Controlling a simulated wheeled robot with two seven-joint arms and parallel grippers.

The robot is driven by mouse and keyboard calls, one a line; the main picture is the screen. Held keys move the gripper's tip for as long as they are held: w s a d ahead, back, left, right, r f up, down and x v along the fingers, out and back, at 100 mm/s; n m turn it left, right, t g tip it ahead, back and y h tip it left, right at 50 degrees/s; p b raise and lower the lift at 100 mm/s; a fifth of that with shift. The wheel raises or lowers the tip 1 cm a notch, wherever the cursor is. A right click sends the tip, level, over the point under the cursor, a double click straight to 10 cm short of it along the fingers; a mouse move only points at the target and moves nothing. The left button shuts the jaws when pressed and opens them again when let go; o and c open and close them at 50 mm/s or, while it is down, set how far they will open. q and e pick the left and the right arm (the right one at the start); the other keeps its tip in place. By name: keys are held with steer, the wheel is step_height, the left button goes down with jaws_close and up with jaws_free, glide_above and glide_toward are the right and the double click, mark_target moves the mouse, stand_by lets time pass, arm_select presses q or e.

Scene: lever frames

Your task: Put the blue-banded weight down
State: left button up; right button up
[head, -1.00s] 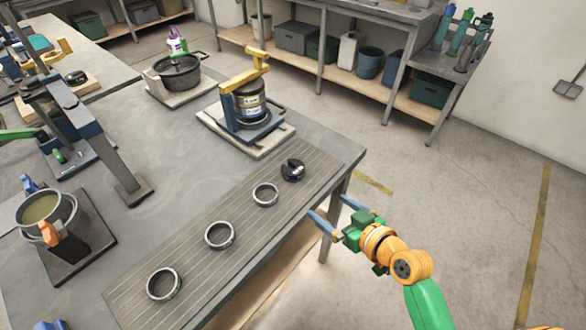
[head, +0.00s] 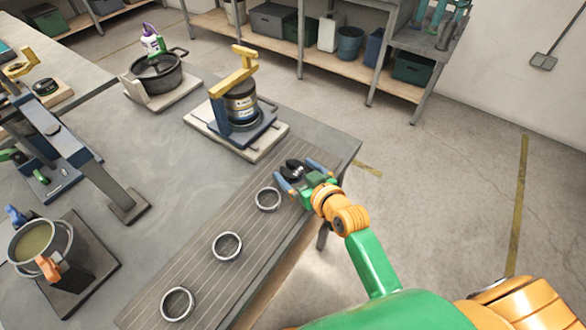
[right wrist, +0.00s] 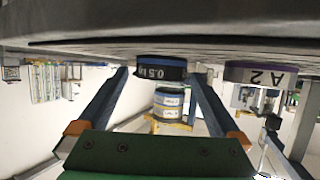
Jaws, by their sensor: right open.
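The blue-banded weight (head: 293,165) is a small dark disc standing on the slatted strip (head: 215,210) near the table's right edge. In the right wrist view the weight (right wrist: 162,73) shows a blue band and the marking "0.5 kg"; that view is upside down. My right gripper (head: 299,169) is open, with one finger on each side of the weight. In the wrist view there are visible gaps between both fingers and the weight. My left gripper is not in view.
Several ring-shaped pieces, the closest a metal ring (head: 268,199), lie along the strip. A lever frame (head: 218,115) with a yellow arm holds a labelled canister (head: 240,103) behind the weight. A black pot (head: 157,75) stands farther back. Floor is clear on the right.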

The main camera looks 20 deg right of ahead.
steer(key=shift+x, duration=0.95)
steer(key=shift+s, duration=0.1)
steer(key=c, duration=0.8)
jaws_close()
